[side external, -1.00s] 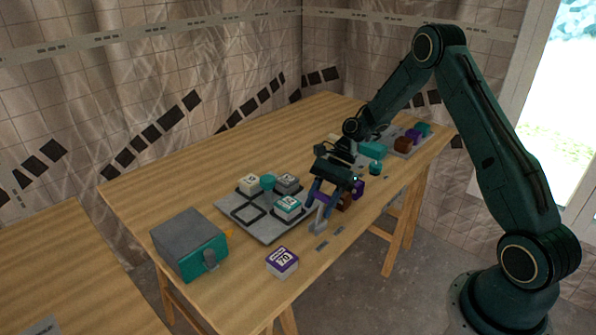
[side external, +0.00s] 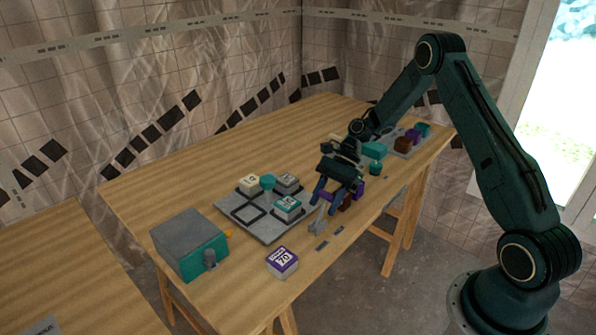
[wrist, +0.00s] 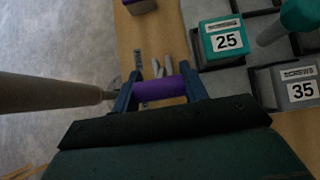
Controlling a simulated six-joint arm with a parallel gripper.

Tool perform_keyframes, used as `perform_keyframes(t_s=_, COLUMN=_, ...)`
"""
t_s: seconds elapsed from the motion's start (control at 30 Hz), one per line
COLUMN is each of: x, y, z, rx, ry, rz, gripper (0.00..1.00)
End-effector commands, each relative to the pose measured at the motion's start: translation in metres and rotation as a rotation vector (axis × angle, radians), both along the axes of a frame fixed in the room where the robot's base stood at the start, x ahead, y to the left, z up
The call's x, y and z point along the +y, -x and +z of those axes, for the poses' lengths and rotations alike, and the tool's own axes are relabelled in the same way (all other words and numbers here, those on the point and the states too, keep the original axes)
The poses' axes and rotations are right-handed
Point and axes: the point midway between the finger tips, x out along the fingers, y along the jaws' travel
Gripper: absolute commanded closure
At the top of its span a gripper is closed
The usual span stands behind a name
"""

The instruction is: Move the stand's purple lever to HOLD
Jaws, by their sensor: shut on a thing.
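The purple lever (wrist: 160,89) is a purple bar between the two blue fingers of my gripper (wrist: 160,82) in the wrist view. The fingers are shut on it. In the side view my gripper (side external: 325,200) is low over the table's front edge, and its fingers mostly hide the lever. The grey stand (side external: 318,227) shows below the fingertips. Small grey plates (side external: 322,245) lie on the table in front of it. Their lettering is too small to read, so I cannot tell which one is HOLD.
A grey tray (side external: 268,234) with numbered blocks and a teal knob is left of the stand. A purple-sided block (side external: 282,264) and a teal-and-grey box (side external: 188,246) stand nearer the camera. The table's far left is clear.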

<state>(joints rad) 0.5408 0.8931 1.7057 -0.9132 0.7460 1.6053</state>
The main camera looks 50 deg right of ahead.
Motion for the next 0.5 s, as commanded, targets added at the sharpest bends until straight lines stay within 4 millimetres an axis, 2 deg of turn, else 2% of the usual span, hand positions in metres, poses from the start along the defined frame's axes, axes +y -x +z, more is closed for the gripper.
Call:
perform_keyframes(t_s=0.03, x=-0.0035, y=-0.0005, z=-0.0003, rx=0.001, ry=0.007, rz=-0.007, gripper=0.97)
perform_keyframes(t_s=0.07, x=-0.0035, y=-0.0005, z=-0.0004, rx=0.001, ry=0.007, rz=-0.007, gripper=0.51)
perform_keyframes(t_s=0.13, x=-0.0029, y=-0.0005, z=-0.0002, rx=0.000, ry=0.006, rz=-0.006, gripper=0.37)
perform_keyframes(t_s=0.17, x=-0.0026, y=-0.0004, z=-0.0002, rx=0.001, ry=0.005, rz=-0.006, gripper=0.35)
perform_keyframes(t_s=0.5, x=-0.0015, y=-0.0002, z=0.0006, rx=0.001, ry=0.002, rz=-0.002, gripper=0.35)
